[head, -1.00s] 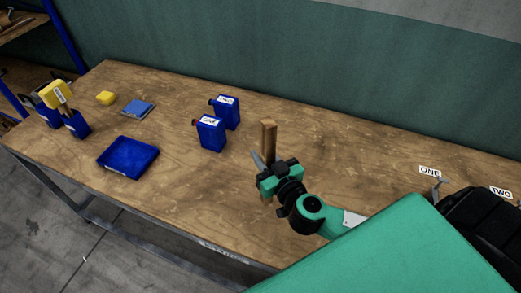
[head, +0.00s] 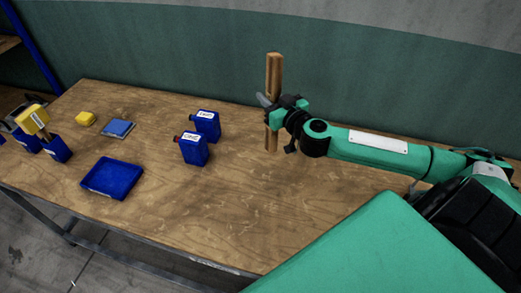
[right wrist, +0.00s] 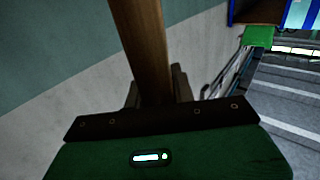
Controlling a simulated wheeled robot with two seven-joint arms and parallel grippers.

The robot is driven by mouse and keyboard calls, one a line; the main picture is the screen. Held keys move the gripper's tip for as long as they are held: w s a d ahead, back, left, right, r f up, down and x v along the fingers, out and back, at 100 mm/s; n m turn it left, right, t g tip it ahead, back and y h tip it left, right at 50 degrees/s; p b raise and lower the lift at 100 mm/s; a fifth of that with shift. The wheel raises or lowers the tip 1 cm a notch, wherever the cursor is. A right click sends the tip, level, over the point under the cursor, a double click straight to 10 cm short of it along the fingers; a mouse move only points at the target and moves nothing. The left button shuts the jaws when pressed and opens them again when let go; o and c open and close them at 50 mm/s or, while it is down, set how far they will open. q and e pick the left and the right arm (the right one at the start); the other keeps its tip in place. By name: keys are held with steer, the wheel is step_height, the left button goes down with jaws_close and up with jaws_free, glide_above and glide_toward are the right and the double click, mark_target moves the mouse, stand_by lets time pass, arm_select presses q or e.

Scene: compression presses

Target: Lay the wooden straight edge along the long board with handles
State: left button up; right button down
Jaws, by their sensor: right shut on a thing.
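My right gripper (head: 270,108) is shut on the wooden straight edge (head: 274,74), a plain brown bar held upright around its middle. Its top stands against the green wall and its lower end hangs in front of the table; I cannot tell how far above the top it is. In the right wrist view the straight edge (right wrist: 143,42) runs up from between the fingers, slightly tilted. I do not see a long board with handles in either view. My left gripper is not in view.
Two blue labelled bottles (head: 194,149) stand left of the straight edge on the wooden table (head: 215,210). Further left are a blue tray (head: 112,178), a blue pad (head: 118,127), a yellow block (head: 86,118) and blue holders with a yellow-headed tool (head: 33,120). The front middle is clear.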

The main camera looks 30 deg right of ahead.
mark_target(268, 140)
step_height(268, 140, down, 12)
steer(key=shift+f+b, duration=0.25)
steer(key=shift+b, duration=0.45)
steer(key=shift+f+b, duration=0.55)
steer(key=shift+f, duration=1.65)
steer(key=shift+f, duration=0.15)
steer(key=c, duration=1.2)
jaws_free()
steer(key=shift+o, duration=0.2)
